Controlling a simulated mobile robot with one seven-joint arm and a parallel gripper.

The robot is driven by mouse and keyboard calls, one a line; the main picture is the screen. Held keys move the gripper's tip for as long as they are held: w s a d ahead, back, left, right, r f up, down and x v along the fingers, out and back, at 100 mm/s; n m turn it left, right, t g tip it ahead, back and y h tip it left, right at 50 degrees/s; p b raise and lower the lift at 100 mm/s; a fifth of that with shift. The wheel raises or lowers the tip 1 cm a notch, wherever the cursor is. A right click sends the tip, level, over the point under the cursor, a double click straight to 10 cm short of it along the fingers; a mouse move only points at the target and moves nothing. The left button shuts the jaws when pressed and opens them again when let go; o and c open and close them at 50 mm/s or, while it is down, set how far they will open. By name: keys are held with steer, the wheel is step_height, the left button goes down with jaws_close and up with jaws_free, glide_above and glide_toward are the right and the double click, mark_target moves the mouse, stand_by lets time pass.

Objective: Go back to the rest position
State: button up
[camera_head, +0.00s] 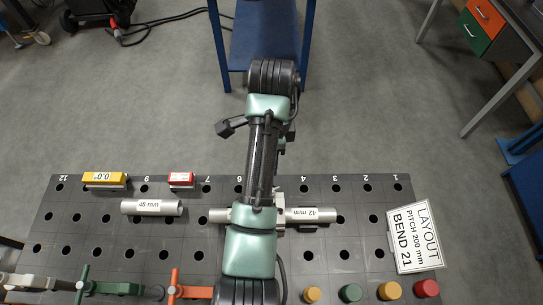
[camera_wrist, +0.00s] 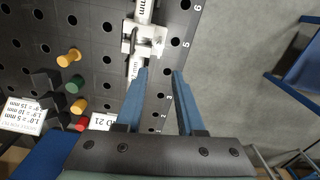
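My gripper (camera_wrist: 160,73) shows in the wrist view with its two blue fingers apart and nothing between them. It is over the right part of the black perforated plate (camera_wrist: 95,55). In the head view my own arm crosses the plate (camera_head: 350,248) and hides the gripper. A silver tube marked 42 mm (camera_head: 310,214) lies along the plate, running through a pale clamp block (camera_head: 279,207). In the wrist view the clamp (camera_wrist: 145,40) is just beyond the left fingertip. Whether that fingertip touches the tube, I cannot tell.
Another silver tube (camera_head: 152,207) lies on the left, near yellow (camera_head: 104,179) and red (camera_head: 181,179) blocks. Several coloured knobs (camera_head: 350,292) and a layout sign (camera_head: 416,238) are at the right. A blue table (camera_head: 262,45) stands beyond.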

stand_by(0.4)
steer(key=w+d+r+n+t+b, duration=0.1)
steer(key=w+r+n+t, duration=0.3)
steer(key=r, duration=0.4)
steer(key=w+d+r+n+t+h+b, duration=0.1)
steer(key=w+r+t, duration=0.35)
steer(key=r, duration=0.35)
steer(key=w+d+r+n+t+b, duration=0.1)
steer(key=w+r+n+t, duration=0.2)
steer(key=r+t, duration=0.4)
steer(key=s+a+r+n+t+b, duration=0.1)
steer(key=s+r+n+t, duration=0.2)
steer(key=r, duration=0.6)
steer(key=s+r+n+t+b, duration=0.1)
steer(key=s+r+t, duration=0.25)
steer(key=r, duration=0.65)
steer(key=s+a+r+n+t+y, duration=0.1)
steer(key=s+r+n+t, duration=0.3)
steer(key=s+r, duration=0.6)
steer(key=s+a+t, duration=0.1)
steer(key=s, duration=0.2)
steer(key=shift+r+n, duration=0.15)
steer(key=shift+n, duration=0.15)
steer(key=shift+w+a, duration=0.1)
